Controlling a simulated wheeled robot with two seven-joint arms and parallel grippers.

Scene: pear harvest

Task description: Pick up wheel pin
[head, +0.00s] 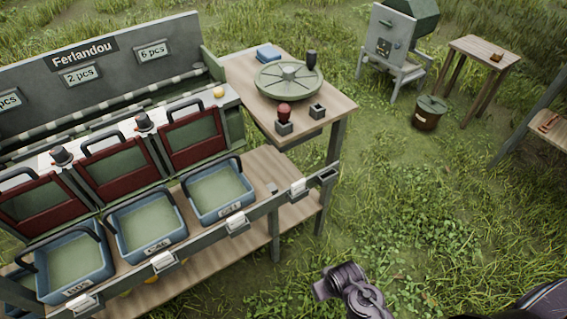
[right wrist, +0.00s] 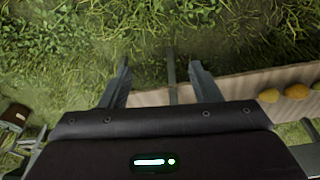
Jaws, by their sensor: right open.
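A round green wheel (head: 289,80) lies flat on the wooden side table in the head view. A red-knobbed piece (head: 284,110) stands upright in a small grey holder at the table's front edge. A dark knob (head: 312,59) stands at the wheel's back right rim. I cannot tell for sure which of these two is the wheel pin. My right gripper (right wrist: 160,65) is open and empty in the right wrist view, above grass and a wooden shelf edge. Neither knob shows in that view. My left gripper is not in view.
A second small holder (head: 317,111) stands right of the red piece, and a blue item (head: 269,53) lies behind the wheel. Blue crates (head: 219,190) line the sorting stand. Yellow pears (right wrist: 297,90) lie on the shelf. Grass right of the table is open.

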